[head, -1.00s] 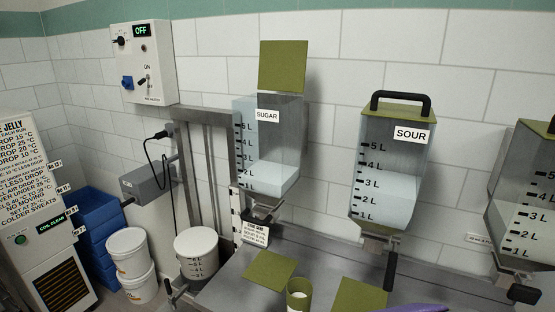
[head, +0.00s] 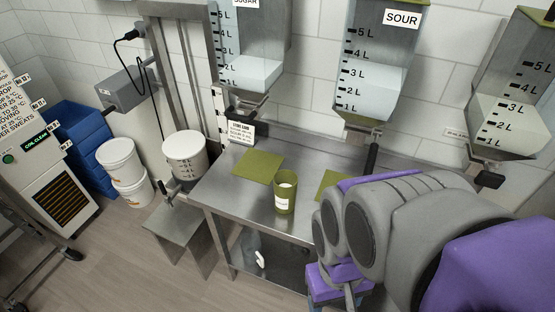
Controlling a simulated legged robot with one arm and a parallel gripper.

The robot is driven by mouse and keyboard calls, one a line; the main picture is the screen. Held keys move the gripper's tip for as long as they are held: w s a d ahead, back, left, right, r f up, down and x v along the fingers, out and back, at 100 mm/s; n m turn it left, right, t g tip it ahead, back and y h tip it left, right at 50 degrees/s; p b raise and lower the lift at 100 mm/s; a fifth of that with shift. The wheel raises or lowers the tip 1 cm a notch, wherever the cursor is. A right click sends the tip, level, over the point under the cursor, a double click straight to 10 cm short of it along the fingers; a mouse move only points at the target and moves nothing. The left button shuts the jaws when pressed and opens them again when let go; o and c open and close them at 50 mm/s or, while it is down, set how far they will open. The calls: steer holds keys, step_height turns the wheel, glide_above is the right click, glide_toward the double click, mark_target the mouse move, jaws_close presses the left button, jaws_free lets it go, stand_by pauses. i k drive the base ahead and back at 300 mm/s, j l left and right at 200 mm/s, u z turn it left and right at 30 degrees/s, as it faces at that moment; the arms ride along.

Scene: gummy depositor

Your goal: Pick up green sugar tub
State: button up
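My grey and purple arm fills the lower right of the head view. A small purple part (head: 336,284) low on the arm may be my gripper, to the right of the tub and apart from it. Its fingers are not clear, so I cannot tell whether it is open or shut.
A green square (head: 258,167) lies behind the tub; another (head: 330,184) is partly behind my arm. The sugar hopper (head: 250,50) and sour hopper (head: 378,65) hang above. A white bucket (head: 184,155) stands left of the table.

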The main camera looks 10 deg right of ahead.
mark_target(286, 182)
steer(key=j, duration=0.5)
steer(key=i+j, duration=0.1)
steer(key=j, duration=0.45)
steer(key=j+z, duration=1)
steer(key=i+j+z, duration=0.1)
steer(key=j, duration=0.2)
steer(key=i+j+z, duration=0.1)
steer(key=i+j, duration=0.1)
steer(key=j, duration=0.1)
